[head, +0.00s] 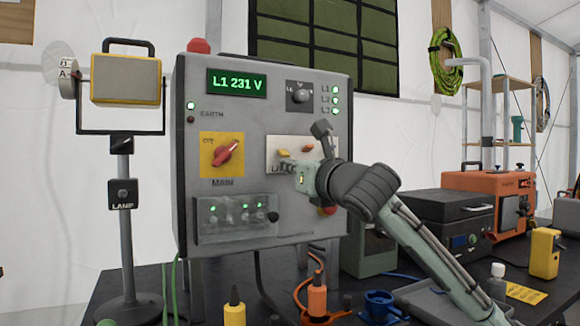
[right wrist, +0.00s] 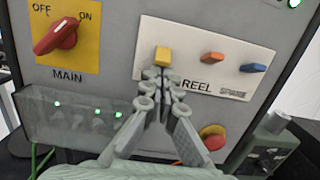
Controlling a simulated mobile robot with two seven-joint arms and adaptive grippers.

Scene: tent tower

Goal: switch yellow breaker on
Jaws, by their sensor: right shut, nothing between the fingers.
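The yellow breaker (right wrist: 162,56) is a small toggle at the left of a white plate (right wrist: 188,42) on the grey panel. It also shows in the head view (head: 283,153). My right gripper (right wrist: 158,74) is shut and empty, its fingertips just below the yellow breaker; I cannot tell whether they touch it. In the head view the right gripper (head: 286,164) reaches the plate from the right. The fingers hide part of the plate under the toggle. My left gripper is not in view.
An orange breaker (right wrist: 212,58) and a blue breaker (right wrist: 252,68) sit to the right on the plate. The red MAIN knob (head: 227,153) is to the left, a red button (right wrist: 212,137) below. A clear cover (head: 235,217) juts out lower left. A lamp (head: 126,80) stands left.

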